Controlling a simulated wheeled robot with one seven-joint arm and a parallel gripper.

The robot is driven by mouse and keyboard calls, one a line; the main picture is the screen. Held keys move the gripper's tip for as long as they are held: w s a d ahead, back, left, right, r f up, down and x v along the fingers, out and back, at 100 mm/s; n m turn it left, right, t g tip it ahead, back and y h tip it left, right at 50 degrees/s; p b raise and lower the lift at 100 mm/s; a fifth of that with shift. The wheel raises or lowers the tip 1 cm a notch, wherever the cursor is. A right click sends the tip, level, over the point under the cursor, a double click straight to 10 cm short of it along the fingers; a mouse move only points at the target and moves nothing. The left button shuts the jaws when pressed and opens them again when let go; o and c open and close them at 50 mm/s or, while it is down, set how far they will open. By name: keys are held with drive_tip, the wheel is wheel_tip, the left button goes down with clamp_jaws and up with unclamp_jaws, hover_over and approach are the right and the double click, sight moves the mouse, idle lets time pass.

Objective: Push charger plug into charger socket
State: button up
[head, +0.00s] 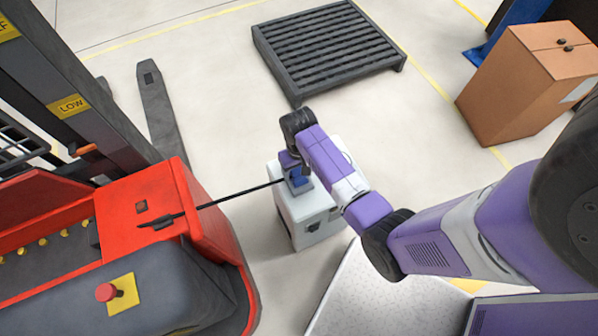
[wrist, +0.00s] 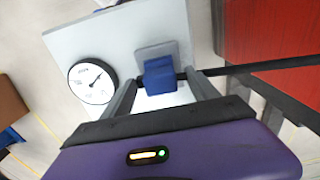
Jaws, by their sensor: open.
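The charger plug is a blue block (wrist: 160,76) with a black cable (wrist: 265,65) leading off to the right in the wrist view. In the head view the blue plug (head: 298,181) is at the top of the pale charger box (head: 306,215). The charger socket is a grey plate (wrist: 153,49) on the box's face, directly behind the plug. The plug overlaps the plate; I cannot tell how deep it sits. My gripper (wrist: 163,80) is open, with one finger on each side of the plug. The gripper body hides part of the box.
A red and grey forklift (head: 140,205) stands at the left, and the cable runs to it. A round gauge (wrist: 93,82) sits beside the socket. A dark pallet (head: 325,45) and cardboard box (head: 510,85) stand farther back. Floor between them is clear.

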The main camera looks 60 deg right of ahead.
drive_tip(key=shift+r, duration=2.25)
